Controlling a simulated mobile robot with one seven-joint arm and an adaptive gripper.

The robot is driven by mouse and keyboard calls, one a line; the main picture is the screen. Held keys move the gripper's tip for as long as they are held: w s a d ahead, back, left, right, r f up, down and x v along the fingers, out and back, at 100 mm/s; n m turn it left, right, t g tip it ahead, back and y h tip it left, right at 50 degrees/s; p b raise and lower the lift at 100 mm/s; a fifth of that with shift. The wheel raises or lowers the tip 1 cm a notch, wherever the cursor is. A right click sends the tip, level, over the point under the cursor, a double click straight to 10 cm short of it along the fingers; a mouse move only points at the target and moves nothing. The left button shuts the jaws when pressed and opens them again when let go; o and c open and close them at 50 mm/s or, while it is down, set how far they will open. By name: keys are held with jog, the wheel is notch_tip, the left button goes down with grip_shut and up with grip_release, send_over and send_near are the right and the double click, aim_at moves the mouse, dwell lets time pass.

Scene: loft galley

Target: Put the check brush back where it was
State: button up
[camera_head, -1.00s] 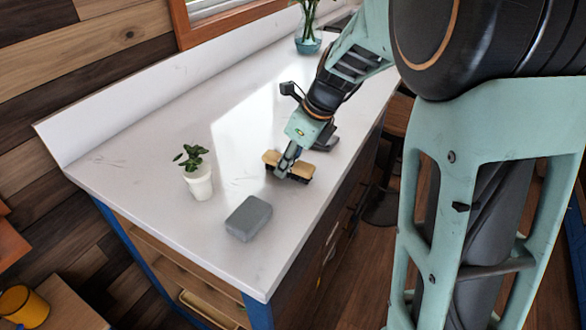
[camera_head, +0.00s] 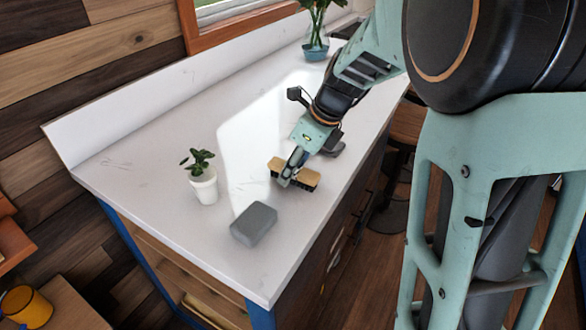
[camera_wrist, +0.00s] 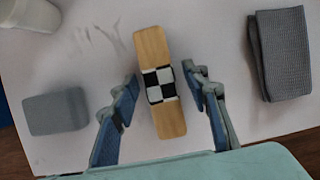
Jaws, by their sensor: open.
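The check brush (camera_head: 307,180) is a wooden block with a black-and-white check patch around its middle and a dark underside. It sits on the white counter near the front edge. In the wrist view the brush (camera_wrist: 172,118) lies lengthwise between the two fingers. My gripper (camera_head: 288,179) is at the brush, pointing down. In the wrist view my gripper (camera_wrist: 160,76) is open, with a visible gap on each side of the brush. In the head view the fingers hide part of the check patch.
A grey block (camera_head: 254,224) stands left of the brush, nearer the counter's end. A potted plant (camera_head: 203,187) is farther left. A folded grey cloth (camera_wrist: 279,53) lies on the brush's other side. A flower vase (camera_head: 315,50) stands at the back. Bare counter lies between.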

jog(key=v, duration=1.1)
jog(key=shift+d+r+p, duration=0.2)
jog(key=shift+r+p, duration=0.05)
jog(key=shift+p, duration=0.05)
jog(key=shift+s, duration=0.15)
